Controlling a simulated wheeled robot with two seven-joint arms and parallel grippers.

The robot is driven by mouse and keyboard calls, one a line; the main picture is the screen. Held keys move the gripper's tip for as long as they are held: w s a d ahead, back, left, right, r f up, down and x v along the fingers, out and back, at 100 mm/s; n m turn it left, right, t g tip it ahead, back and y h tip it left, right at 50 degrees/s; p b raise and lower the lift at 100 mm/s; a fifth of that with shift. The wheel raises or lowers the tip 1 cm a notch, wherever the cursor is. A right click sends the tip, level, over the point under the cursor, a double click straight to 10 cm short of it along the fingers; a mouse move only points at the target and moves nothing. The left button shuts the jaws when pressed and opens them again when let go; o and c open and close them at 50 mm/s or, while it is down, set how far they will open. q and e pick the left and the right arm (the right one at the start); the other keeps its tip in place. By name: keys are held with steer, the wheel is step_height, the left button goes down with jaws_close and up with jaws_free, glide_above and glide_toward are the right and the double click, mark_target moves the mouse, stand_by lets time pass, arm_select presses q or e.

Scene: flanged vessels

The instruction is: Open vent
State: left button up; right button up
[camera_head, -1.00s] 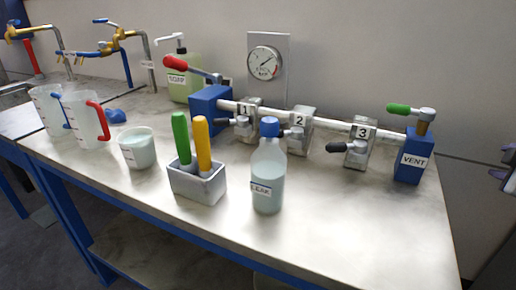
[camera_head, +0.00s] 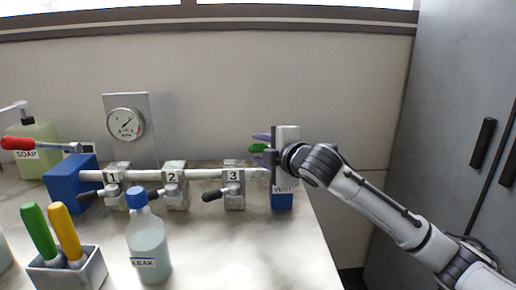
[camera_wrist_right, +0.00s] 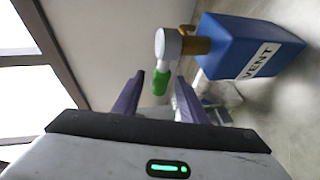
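The vent valve is a blue block labelled VENT (camera_head: 282,200) at the right end of the pipe; it also shows in the right wrist view (camera_wrist_right: 245,45). Its green-handled lever (camera_wrist_right: 161,82) has a silver hub on a brass stem. My right gripper (camera_head: 264,147) is at the vent and partly hides it. In the right wrist view its two purple fingers (camera_wrist_right: 158,84) are apart, with the green handle (camera_head: 258,148) showing between their tips and gaps on both sides. I cannot tell whether the handle is fully inside the fingers. My left gripper is not in view.
Valves 1 (camera_head: 117,180), 2 (camera_head: 175,182) and 3 (camera_head: 234,185) sit along the pipe, left of the vent. A LEAK bottle (camera_head: 149,250) and a holder with green and yellow handles (camera_head: 68,265) stand in front. A grey cabinet (camera_head: 450,110) is at the right.

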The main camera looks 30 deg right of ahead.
steer(key=shift+w+f, duration=0.15)
steer(key=shift+w, duration=0.45)
jaws_close()
